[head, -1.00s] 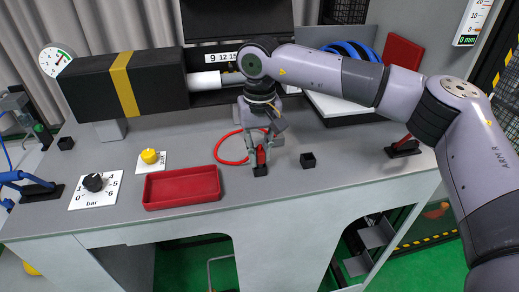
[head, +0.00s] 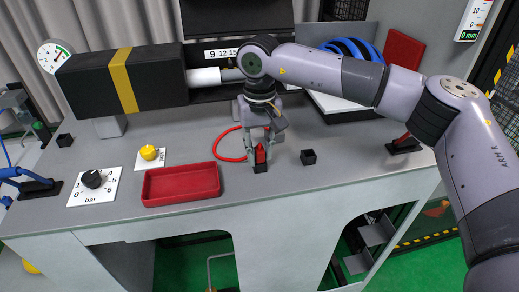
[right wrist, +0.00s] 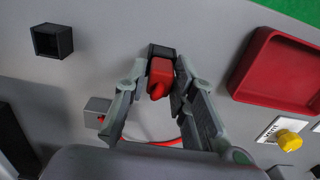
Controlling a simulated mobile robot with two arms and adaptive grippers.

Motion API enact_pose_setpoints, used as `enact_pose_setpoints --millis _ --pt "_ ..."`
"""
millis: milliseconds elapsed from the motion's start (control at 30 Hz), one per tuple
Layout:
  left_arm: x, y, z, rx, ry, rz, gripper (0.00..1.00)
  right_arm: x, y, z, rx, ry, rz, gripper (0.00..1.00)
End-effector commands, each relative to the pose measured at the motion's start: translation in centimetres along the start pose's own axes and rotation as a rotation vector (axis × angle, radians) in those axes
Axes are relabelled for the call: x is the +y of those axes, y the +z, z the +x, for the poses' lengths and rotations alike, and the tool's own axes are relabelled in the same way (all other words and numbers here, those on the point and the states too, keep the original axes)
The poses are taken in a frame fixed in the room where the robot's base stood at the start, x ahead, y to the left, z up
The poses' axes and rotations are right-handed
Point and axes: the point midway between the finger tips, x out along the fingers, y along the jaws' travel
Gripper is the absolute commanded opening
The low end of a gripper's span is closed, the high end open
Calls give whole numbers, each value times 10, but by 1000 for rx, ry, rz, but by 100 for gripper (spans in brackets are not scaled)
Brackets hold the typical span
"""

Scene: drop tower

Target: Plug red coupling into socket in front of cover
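The red coupling (head: 260,156) stands upright at a small black socket (head: 260,169) on the grey bench; its lower end looks to be in the socket. It also shows in the right wrist view (right wrist: 161,76), the black socket (right wrist: 162,50) just beyond it. My right gripper (head: 260,158) has its fingers on both sides of the coupling. In the right wrist view a narrow gap shows between the left finger and the coupling; the right finger is close against it. A black housing with a yellow band (head: 122,80), perhaps the cover, lies behind to the left. My left gripper is not visible.
A red hose (head: 220,145) loops on the bench behind the coupling. Another black socket (head: 308,157) is close to the right. A red tray (head: 181,198), a yellow knob (head: 149,152) and a black dial (head: 92,179) are to the left. The bench front edge is near.

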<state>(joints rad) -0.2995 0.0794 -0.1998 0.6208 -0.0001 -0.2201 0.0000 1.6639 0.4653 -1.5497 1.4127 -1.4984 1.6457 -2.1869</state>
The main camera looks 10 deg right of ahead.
Motion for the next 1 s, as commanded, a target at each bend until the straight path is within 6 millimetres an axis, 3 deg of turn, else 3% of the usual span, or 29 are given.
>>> enact_pose_setpoints --millis 233,567,733,1000 --pt "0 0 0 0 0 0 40 0 0 0 0 0 0 42" --pt "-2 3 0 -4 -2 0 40 0 0 -3 1 0 0 42" --pt "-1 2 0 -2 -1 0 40 -1 -1 -26 3 0 0 42" --pt "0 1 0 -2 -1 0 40 -1 -1 -84 4 -1 0 42"
